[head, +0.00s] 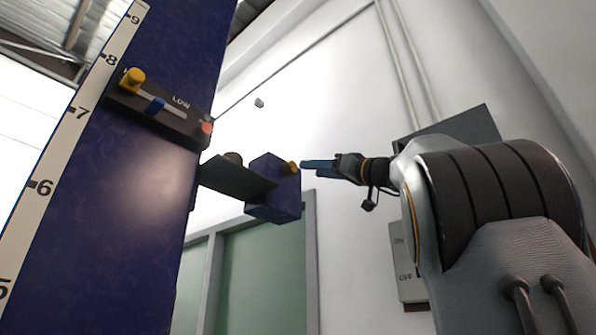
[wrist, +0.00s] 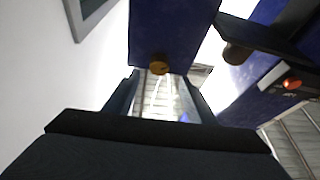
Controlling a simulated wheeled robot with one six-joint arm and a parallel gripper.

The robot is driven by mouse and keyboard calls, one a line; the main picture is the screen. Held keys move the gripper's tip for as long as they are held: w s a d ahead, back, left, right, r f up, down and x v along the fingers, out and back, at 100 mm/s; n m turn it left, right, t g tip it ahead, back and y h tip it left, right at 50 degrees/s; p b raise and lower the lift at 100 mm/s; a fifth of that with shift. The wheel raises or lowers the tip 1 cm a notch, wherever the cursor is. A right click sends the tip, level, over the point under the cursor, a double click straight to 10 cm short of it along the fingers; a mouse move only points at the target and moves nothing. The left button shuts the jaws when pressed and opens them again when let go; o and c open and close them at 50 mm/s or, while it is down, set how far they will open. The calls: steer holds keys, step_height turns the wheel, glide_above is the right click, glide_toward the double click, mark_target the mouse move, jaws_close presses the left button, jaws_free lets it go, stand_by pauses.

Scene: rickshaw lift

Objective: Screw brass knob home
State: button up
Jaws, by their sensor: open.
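The brass knob (head: 292,168) sticks out of the right face of a blue box (head: 272,190) that is carried on a dark arm from the blue column. In the wrist view the knob (wrist: 158,68) shows at the near edge of the blue box (wrist: 172,30), roughly in line with the gap between my fingers. My gripper (head: 304,165) points left at the knob, its fingertips very close to it. My gripper (wrist: 162,80) is open, with nothing seen held between its fingers. I cannot tell whether the fingertips touch the knob, or how deep it is seated.
A blue column (head: 140,190) with a numbered scale (head: 60,140) stands at left. It bears a dark panel (head: 160,112) with a yellow knob (head: 132,78), a blue slider (head: 156,104) and a red button (head: 206,128). An ON/OFF plate (head: 408,262) is on the wall behind my arm.

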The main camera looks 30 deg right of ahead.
mark_target(294, 168)
steer(key=p+x, duration=0.4)
steer(key=x, duration=0.1)
steer(key=shift+w+r, duration=0.25)
steer(key=shift+r, duration=0.05)
steer(key=shift+p+x, duration=0.8)
steer(key=shift+x, duration=0.2)
steer(key=shift+f, duration=0.1)
steer(key=c, duration=1)
steer(key=shift+c, duration=0.2)
steer(key=shift+a+f+b, duration=0.1)
steer(key=shift+b, duration=0.25)
